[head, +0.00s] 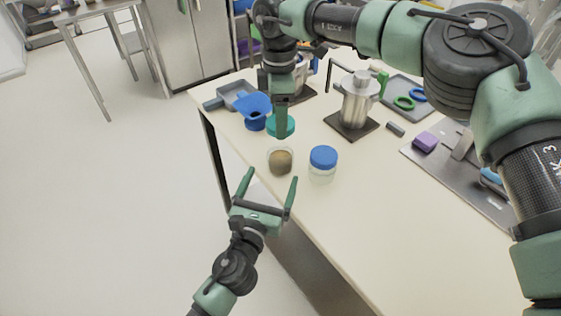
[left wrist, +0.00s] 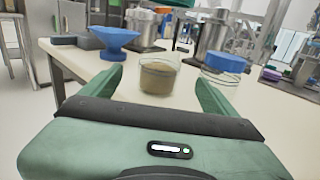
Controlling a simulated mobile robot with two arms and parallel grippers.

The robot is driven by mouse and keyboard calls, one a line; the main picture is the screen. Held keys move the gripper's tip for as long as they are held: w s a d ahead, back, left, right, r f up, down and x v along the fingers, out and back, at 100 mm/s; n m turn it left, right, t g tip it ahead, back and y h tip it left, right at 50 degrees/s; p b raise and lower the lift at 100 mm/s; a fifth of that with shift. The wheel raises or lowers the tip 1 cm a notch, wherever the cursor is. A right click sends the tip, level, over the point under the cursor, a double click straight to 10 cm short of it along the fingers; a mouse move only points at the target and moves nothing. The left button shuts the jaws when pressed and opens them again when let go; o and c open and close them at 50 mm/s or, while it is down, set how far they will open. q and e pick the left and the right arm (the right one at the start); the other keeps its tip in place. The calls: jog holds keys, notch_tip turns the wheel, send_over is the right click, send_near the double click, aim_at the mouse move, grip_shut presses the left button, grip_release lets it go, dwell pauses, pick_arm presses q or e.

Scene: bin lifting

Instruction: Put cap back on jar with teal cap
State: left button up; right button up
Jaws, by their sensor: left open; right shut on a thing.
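An open glass jar (head: 280,161) with brown contents stands on the table near its front edge; it also shows between my left fingers in the left wrist view (left wrist: 160,77). My left gripper (head: 269,180) is open and empty, just in front of this jar, with its fingers pointing toward it. My right gripper (head: 281,112) reaches down from above, shut on the teal cap (head: 287,127), behind and above the jar in the head view. The cap's edge shows at the top of the left wrist view (left wrist: 172,3). The cap is apart from the jar.
A clear jar with a blue cap (head: 323,160) stands just right of the open jar. A blue funnel (head: 252,106) and grey tray (head: 236,93) lie behind. A metal pot (head: 356,103) and a grey board with a purple block (head: 425,141) are at right. The front tabletop is clear.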

pick_arm(q)
jog(key=x, duration=1.2)
dwell(0.3)
grip_shut()
pick_arm(e)
send_over(280, 149)
jog(key=shift+f, duration=2.45)
